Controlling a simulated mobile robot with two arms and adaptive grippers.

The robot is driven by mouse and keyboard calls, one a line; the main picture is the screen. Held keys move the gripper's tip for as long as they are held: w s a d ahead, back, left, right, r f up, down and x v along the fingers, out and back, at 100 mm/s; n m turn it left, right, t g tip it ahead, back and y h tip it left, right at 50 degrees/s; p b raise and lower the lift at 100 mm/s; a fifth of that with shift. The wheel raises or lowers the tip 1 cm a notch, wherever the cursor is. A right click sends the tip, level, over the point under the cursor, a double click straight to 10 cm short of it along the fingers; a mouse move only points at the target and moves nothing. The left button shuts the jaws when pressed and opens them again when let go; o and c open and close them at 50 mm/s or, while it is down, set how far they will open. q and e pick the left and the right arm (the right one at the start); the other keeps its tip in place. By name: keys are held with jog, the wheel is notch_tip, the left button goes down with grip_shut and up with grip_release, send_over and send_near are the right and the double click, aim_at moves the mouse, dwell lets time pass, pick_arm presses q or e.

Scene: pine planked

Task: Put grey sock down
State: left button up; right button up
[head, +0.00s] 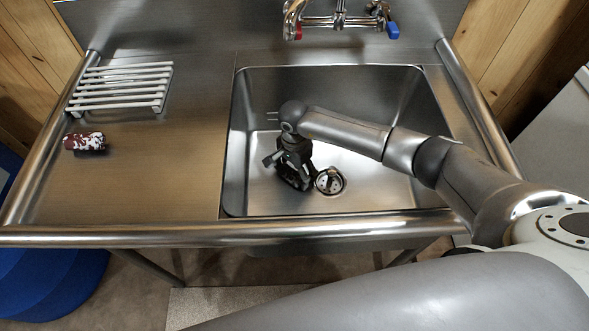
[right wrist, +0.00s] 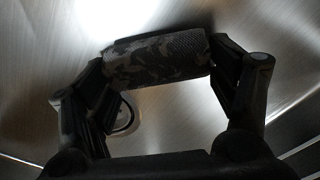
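The grey sock (right wrist: 160,60) is a rolled, camouflage-patterned bundle in the right wrist view. It lies crosswise between the two fingers of my right gripper (right wrist: 162,68), with a finger against each end. In the head view my right gripper (head: 293,180) points down inside the sink basin (head: 388,190), low over its floor and just left of the drain. The sock cannot be made out there, behind the dark gripper. Whether the sock touches the basin floor I cannot tell. My left gripper is not in view.
A red, white and dark patterned roll (head: 85,141) lies on the left drainboard (head: 165,180), in front of a white slatted rack (head: 122,86). The faucet (head: 340,20) is above the basin's back edge. The drain (head: 330,181) is beside my gripper. The basin's right side is clear.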

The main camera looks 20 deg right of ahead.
aim_at(294, 169)
jog(key=shift+o, duration=0.4)
jog(key=shift+r, duration=0.1)
jog(key=shift+r+p, duration=0.25)
jog(key=shift+p, duration=0.1)
notch_tip(294, 169, up, 12)
jog(key=b, duration=0.1)
jog(key=shift+f, duration=0.15)
dwell(0.8)
